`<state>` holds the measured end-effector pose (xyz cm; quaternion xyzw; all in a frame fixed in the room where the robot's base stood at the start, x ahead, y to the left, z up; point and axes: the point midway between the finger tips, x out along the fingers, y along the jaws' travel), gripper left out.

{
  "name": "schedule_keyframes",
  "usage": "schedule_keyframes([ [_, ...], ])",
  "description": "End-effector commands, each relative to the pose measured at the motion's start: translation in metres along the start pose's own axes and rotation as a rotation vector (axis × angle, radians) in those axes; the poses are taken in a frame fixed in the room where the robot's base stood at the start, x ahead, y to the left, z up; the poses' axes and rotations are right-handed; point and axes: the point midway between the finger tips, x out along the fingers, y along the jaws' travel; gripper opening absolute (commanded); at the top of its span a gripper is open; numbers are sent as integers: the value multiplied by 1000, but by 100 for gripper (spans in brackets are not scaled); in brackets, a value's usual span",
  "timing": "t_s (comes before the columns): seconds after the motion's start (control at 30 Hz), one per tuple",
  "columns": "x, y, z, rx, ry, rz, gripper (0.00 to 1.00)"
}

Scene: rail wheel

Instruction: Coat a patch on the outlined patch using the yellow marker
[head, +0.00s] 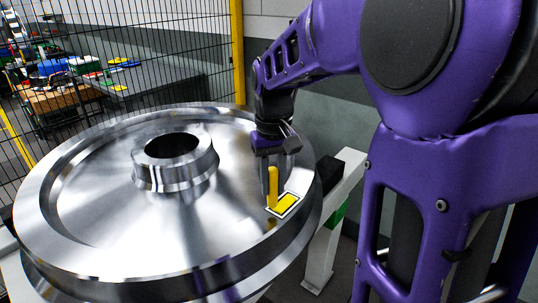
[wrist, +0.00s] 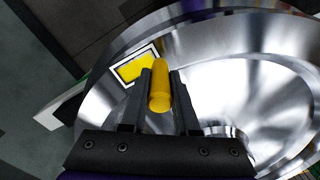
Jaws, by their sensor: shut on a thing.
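The yellow marker (head: 273,187) stands roughly upright between the fingers of my gripper (head: 272,172), tip down over the rim of the steel rail wheel (head: 95,225). In the wrist view the marker (wrist: 160,95) sits between the two dark fingers of my gripper (wrist: 161,78), which is shut on it. The outlined patch (head: 287,203) lies on the wheel's rim just right of the marker's lower end. In the wrist view the patch (wrist: 134,68) shows yellow inside a white and black outline, left of the marker. Whether the tip touches the surface cannot be told.
The wheel's raised hub (head: 175,162) stands left of my gripper. A white stand with a green band (head: 338,212) is at the wheel's right. A wire fence with a yellow post (head: 237,50) and a cluttered table (head: 110,85) are behind.

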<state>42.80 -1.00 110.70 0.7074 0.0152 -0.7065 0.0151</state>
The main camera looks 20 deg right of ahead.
Motion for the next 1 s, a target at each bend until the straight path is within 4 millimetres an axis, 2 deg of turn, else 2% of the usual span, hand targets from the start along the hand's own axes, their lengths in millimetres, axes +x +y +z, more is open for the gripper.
schedule_keyframes([
  [0.03,-8,0,0,0,-2,0,0],
  [0.6,-53,-6,4,-1,0,-1,0],
  [1.0,-56,-6,5,-1,-2,-1,0],
])
